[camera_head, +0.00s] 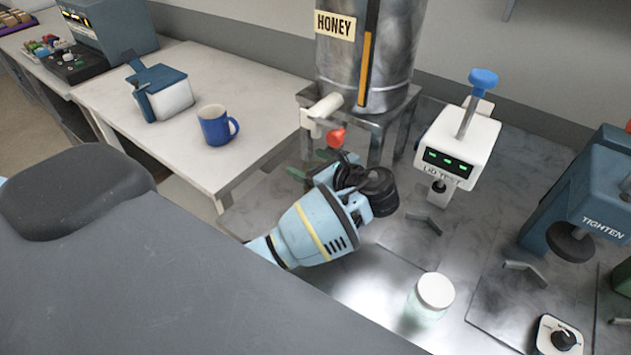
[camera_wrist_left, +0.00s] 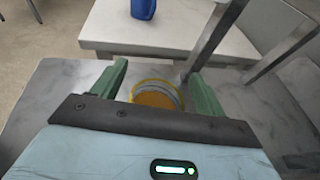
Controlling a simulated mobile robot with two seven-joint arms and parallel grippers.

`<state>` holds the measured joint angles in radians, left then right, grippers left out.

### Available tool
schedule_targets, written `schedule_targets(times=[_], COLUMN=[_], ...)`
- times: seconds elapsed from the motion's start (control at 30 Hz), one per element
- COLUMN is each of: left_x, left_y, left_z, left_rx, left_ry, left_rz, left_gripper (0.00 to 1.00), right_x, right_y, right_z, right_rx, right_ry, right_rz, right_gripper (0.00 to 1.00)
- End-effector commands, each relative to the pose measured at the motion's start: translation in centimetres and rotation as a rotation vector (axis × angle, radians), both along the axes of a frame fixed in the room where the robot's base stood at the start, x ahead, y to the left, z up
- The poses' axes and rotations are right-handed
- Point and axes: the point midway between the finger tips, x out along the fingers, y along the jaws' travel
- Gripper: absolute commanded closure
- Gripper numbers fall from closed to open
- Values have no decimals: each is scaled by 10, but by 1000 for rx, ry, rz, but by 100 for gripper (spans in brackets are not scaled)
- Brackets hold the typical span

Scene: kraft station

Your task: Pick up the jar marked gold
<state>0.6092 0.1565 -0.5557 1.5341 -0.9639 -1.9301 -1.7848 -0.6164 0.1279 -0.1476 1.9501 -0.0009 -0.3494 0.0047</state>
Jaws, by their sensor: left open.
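A jar with a gold-coloured rim and an amber face (camera_wrist_left: 157,95) shows in the left wrist view, between the two green fingers of my left gripper (camera_wrist_left: 158,72). The fingers are apart, one on each side of it; I cannot tell whether either touches it. No marking on it can be read. In the head view my left gripper (camera_head: 311,163) is low beside the honey tank's stand, and I cannot make out this jar there. Another jar, pale with a white lid (camera_head: 435,290), stands on the metal bench to the right. My right gripper is not in view.
The honey tank (camera_head: 345,65) with its red-handled tap stands on a metal stand (camera_head: 385,125) close to the gripper. The lid tester (camera_head: 455,150) and the tighten press (camera_head: 595,195) stand to the right. A blue mug (camera_head: 214,126) stands on the white table.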

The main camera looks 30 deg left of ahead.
Motion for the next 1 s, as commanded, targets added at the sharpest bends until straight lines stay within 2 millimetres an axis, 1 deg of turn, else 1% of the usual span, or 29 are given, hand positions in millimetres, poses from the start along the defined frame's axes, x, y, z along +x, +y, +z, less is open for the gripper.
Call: schedule_targets(times=[0.2,0.23,0.7,0.73,1.0], left_x=[1,1,1,1,1], left_y=[2,2,2,2,2], left_z=[-1,-1,0,0,0], left_rx=[-1,-1,0,0,0], left_ry=[0,0,-1,-1,-1], left_rz=[0,0,0,0,-1], left_gripper=[27,29,90,92,92], right_x=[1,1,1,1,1], right_y=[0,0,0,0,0], right_z=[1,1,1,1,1], right_rx=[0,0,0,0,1], right_ry=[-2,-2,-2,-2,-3], right_rz=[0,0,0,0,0], right_gripper=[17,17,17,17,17])
